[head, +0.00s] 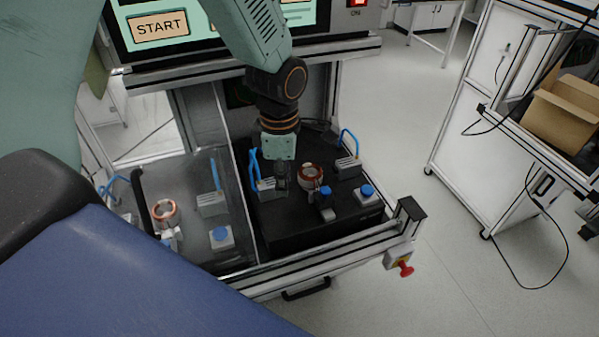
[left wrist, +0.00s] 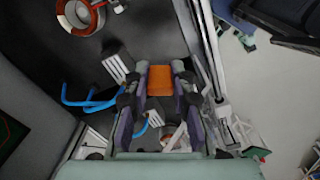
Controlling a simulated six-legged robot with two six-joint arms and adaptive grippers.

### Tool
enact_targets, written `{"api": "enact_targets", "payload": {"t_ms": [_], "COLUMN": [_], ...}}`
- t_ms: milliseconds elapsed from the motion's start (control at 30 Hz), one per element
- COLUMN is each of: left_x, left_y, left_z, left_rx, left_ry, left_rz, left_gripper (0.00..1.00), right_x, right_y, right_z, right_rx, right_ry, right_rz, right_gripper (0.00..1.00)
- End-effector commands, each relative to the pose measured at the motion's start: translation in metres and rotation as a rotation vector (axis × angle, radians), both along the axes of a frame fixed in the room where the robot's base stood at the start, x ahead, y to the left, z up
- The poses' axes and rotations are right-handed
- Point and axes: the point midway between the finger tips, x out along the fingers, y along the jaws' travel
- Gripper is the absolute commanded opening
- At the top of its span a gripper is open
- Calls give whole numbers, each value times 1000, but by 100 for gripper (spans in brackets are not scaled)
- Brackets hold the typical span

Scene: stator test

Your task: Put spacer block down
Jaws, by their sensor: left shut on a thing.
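My left gripper (head: 282,178) reaches down from the top over the dark right-hand bed of the test station. In the left wrist view its two fingers are closed on an orange block, the spacer block (left wrist: 160,80), which sits between the fingertips. In the head view I cannot make the block out. Whether the block touches a surface below is not clear. My right gripper is not in view.
A copper-wound stator (head: 311,177) stands close to the right of the gripper; another stator (head: 164,213) is on the left bed. Grey connectors with blue cables (head: 348,167) stand nearby. A metal frame rail (head: 335,247) borders the front, with a red stop knob (head: 404,268).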

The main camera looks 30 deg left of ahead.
Motion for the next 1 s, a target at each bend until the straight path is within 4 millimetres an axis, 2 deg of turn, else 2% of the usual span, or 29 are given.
{"api": "enact_targets", "payload": {"t_ms": [133, 333, 567, 800, 1000], "left_x": [-1, 1, 1, 0, 0], "left_y": [0, -1, -1, -1, 0], "left_z": [-9, -44, -66, -97, -100], "left_rx": [0, 0, 0, 0, 0], "left_ry": [4, 4, 4, 1, -1], "left_rz": [9, 14, 12, 11, 12], "left_gripper": [10, 10, 10, 10, 10], "right_x": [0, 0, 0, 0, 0], "right_y": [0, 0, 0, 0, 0], "right_z": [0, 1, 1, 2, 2], "right_rx": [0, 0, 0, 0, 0], "right_ry": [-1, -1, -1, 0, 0], "right_rz": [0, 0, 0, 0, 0], "right_gripper": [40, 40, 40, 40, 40]}}
